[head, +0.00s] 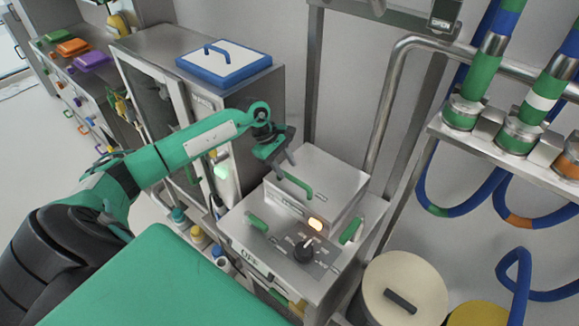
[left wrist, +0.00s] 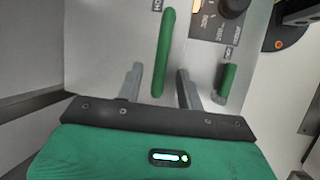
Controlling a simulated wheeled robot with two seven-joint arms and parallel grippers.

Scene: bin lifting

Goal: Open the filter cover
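The filter cover (head: 335,178) is a grey metal box lid on top of the grey machine, and it looks shut. A green bar handle (head: 297,186) is on its front. My left gripper (head: 284,168) is just above and behind this handle in the head view. In the left wrist view, the open fingers (left wrist: 159,72) stand on either side of the lower end of the green handle (left wrist: 165,35), with gaps on both sides. Whether the handle is at fingertip depth is hard to tell. My right gripper is not in view.
The machine's panel has a black knob (head: 303,252), a lit orange lamp (head: 316,223) and green side handles (head: 255,222). A metal cabinet (head: 262,95) stands behind my left arm. A round beige lid (head: 405,285) is at the lower right, below a pipe shelf (head: 500,150).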

